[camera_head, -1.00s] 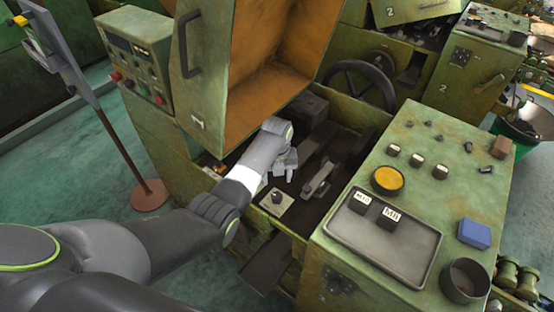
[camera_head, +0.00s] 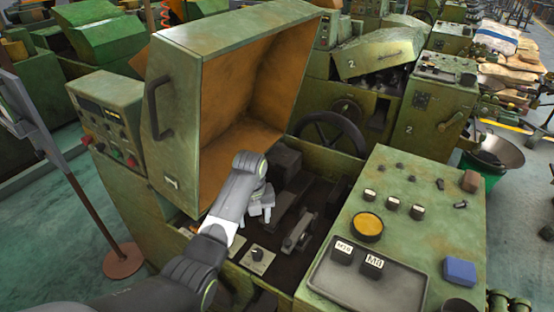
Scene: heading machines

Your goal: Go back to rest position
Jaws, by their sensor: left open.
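My left arm comes in from the bottom left and reaches into the green heading machine (camera_head: 130,190). My left gripper (camera_head: 260,213) is above the machine's dark inner bed, its fingers pointing down, apart and with nothing seen between them. A small panel with a black knob (camera_head: 257,256) is just below it. The machine's hood (camera_head: 232,35) stands raised, its orange-brown inside showing behind the gripper. My right gripper is not in view.
A green console (camera_head: 395,190) at the right carries a grey tray (camera_head: 365,290) with two labelled dark blocks, a yellow button (camera_head: 367,227) and a blue block (camera_head: 460,271). A black handwheel (camera_head: 330,133) is behind. A stand (camera_head: 122,262) is at the left on open floor.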

